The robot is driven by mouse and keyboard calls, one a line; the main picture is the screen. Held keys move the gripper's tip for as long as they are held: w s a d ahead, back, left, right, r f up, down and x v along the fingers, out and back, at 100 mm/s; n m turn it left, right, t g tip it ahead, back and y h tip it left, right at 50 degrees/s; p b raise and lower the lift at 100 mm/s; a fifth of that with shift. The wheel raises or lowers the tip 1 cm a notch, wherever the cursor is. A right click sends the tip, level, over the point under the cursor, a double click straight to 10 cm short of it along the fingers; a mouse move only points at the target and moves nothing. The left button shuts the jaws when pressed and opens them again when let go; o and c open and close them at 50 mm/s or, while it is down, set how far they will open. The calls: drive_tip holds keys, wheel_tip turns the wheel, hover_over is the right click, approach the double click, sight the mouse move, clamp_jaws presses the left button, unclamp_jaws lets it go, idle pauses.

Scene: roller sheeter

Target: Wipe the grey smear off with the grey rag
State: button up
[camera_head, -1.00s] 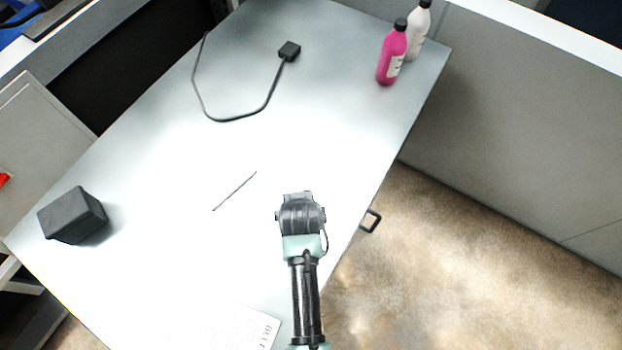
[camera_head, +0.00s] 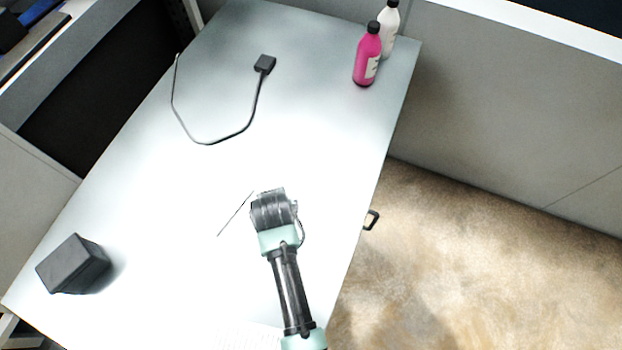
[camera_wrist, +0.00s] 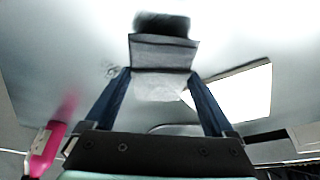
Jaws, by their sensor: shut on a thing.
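My gripper (camera_wrist: 160,72) is shut on the grey rag (camera_wrist: 164,54), which hangs between its two dark blue fingers in the wrist view. In the head view my gripper (camera_head: 270,194) is over the table, seen from behind; its fingers and the rag are hidden there. Whether the rag touches the table cannot be told.
A dark block (camera_head: 73,264) stands at the table's left. A black cable with a plug (camera_head: 265,64) lies at the back. A pink bottle (camera_head: 367,60) and a white bottle (camera_head: 389,25) stand at the back right.

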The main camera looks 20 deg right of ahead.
drive_tip(key=shift+s+d+r+p, duration=0.1)
drive_tip(key=shift+r+p, duration=0.25)
drive_tip(key=shift+r, duration=0.25)
drive_tip(key=shift+s+d+r+p, duration=0.1)
drive_tip(key=shift+r+p, duration=0.2)
drive_tip(key=shift+r, duration=0.3)
wheel_tip(320, 180, up, 2)
drive_tip(key=shift+w+a+r+p, duration=0.1)
drive_tip(key=shift+w+p, duration=0.05)
drive_tip(key=shift+p, duration=0.8)
drive_tip(key=shift+r+p, duration=0.45)
drive_tip(key=shift+r, duration=0.1)
